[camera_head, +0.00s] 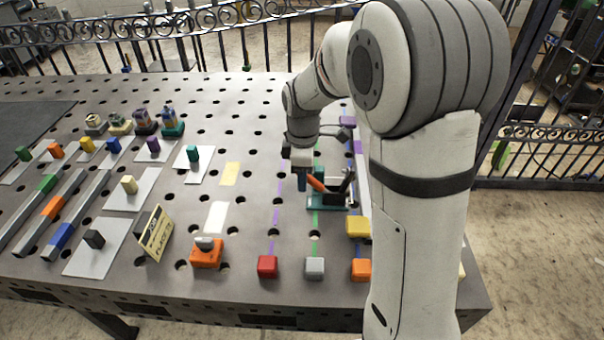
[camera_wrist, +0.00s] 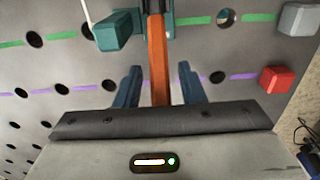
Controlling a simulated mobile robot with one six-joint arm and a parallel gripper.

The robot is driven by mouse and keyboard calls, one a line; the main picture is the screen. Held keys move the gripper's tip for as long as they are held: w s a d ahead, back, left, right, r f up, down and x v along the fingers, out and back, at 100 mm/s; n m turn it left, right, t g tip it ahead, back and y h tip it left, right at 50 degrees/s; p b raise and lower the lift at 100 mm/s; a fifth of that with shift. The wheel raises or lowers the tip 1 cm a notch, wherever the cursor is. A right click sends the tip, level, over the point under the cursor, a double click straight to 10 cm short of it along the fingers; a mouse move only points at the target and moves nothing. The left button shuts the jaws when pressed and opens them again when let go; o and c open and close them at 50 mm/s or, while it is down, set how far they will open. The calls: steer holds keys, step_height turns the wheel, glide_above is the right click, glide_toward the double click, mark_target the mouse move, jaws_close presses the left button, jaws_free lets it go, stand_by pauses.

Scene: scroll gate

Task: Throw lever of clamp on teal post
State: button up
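The clamp has a long orange lever (camera_head: 315,184) and a teal base (camera_head: 327,206) on the perforated table; my arm partly hides it in the head view. In the wrist view the orange lever (camera_wrist: 158,55) runs down between the two blue fingers of my gripper (camera_wrist: 157,88). Gaps show on both sides of the lever, so the gripper is open around it and not closed on it. My gripper (camera_head: 302,182) also shows in the head view, pointing down at the lever's left end. A teal block (camera_wrist: 118,30) shows left of the lever in the wrist view; whether it is the post is unclear.
Red (camera_head: 267,266), grey (camera_head: 314,268) and orange (camera_head: 361,269) blocks stand along the front. A yellow block (camera_head: 357,227) stands close to the clamp's front right. An orange block with a grey top (camera_head: 206,252) and a sign (camera_head: 154,233) stand to the left.

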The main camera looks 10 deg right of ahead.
jaws_close()
